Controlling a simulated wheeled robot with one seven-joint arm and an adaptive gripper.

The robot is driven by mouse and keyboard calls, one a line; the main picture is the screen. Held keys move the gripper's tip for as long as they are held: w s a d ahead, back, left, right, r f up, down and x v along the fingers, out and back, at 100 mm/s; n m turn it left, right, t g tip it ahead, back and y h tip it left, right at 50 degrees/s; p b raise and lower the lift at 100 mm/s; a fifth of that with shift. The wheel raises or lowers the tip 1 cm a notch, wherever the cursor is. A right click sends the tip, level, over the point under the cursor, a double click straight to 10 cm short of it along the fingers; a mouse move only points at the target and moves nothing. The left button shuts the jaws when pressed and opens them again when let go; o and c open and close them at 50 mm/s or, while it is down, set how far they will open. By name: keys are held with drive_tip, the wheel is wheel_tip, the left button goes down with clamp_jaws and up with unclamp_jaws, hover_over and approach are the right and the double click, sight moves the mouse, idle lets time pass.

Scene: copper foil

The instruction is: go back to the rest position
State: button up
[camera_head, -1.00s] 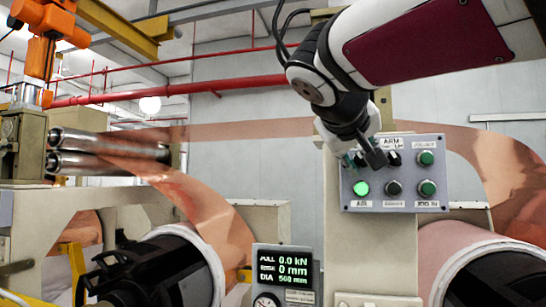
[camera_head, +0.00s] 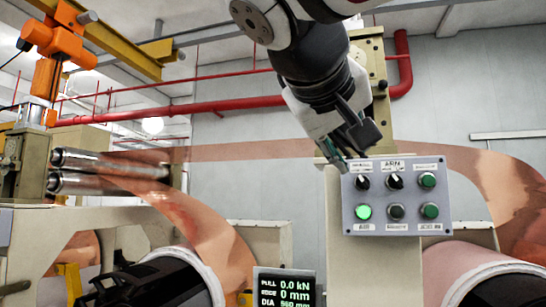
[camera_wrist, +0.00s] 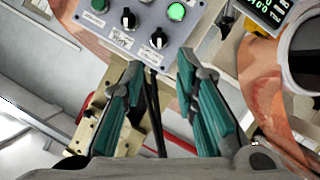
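My gripper (camera_head: 345,150) is above the upper left of the grey control panel (camera_head: 398,228) in the head view. In the wrist view its two teal-padded fingers (camera_wrist: 165,95) stand apart with nothing held between them. The panel (camera_wrist: 150,32) lies beyond the fingertips there. It carries two black selector knobs, a lit green button (camera_head: 364,212), a dark button and two green buttons. The fingers look apart from the panel, though the exact gap is hard to tell.
A small display (camera_head: 284,288) reads 0.0 kN and 0 mm. Copper foil (camera_head: 200,222) runs from steel rollers (camera_head: 105,172) down to a reel at left. A foil roll (camera_head: 480,265) sits at right. An orange hoist (camera_head: 50,50) hangs at upper left.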

idle(0.5)
drive_tip(key=s+d+f+g+y, duration=0.2)
drive_tip(key=s+f, duration=0.3)
drive_tip(key=f, duration=0.8)
drive_tip(key=s+d+f+g+y, duration=0.2)
drive_tip(key=s+f, duration=0.3)
drive_tip(key=f, duration=0.8)
drive_tip(key=s+d+f+g+y, duration=0.2)
drive_tip(key=s+f, duration=0.4)
drive_tip(key=f, duration=0.7)
drive_tip(key=shift+d+f+m+g+y, duration=0.3)
drive_tip(key=shift+f+g+y, duration=0.15)
drive_tip(key=shift+g, duration=0.35)
drive_tip(key=shift+r, duration=0.1)
